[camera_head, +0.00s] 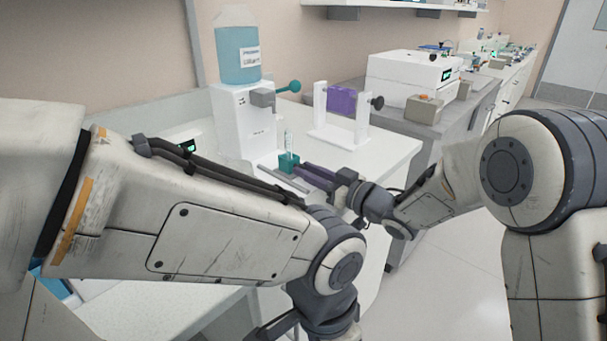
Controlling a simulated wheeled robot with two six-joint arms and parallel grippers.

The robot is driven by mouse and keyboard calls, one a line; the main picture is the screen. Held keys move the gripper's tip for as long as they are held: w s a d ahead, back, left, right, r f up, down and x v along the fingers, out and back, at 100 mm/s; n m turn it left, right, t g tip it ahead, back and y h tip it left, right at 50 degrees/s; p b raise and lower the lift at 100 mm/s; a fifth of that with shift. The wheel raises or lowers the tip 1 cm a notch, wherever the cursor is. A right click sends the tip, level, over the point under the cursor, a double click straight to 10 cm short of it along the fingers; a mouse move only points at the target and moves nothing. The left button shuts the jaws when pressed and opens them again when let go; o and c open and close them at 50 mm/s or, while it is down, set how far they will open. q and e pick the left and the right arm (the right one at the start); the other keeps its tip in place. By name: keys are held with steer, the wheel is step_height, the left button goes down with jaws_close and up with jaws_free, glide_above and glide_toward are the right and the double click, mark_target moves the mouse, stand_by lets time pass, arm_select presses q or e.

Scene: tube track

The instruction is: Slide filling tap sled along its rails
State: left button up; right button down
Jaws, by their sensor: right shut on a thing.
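A white filling machine (240,125) with a clear bottle of blue liquid (237,55) on top stands on the white table. A grey tap block with a teal-knobbed lever (288,87) sticks out of its side. In front of its foot, a small teal sled (288,162) carries an upright clear tube (288,140). A grey rail (284,179) shows beside the sled, partly hidden by my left arm. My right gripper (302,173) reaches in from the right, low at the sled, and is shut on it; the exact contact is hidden. My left gripper (275,327) shows only partly at the bottom edge.
A white stand with a purple panel and dark knob (341,102) stands right of the machine. My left arm covers much of the table's front. A grey bench (440,118) with white equipment is behind. The table's right side (385,150) is clear.

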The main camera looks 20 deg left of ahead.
steer(key=c, duration=0.7)
jaws_free()
steer(key=v, duration=1)
steer(key=shift+s+d, duration=0.15)
steer(key=shift+d, duration=0.1)
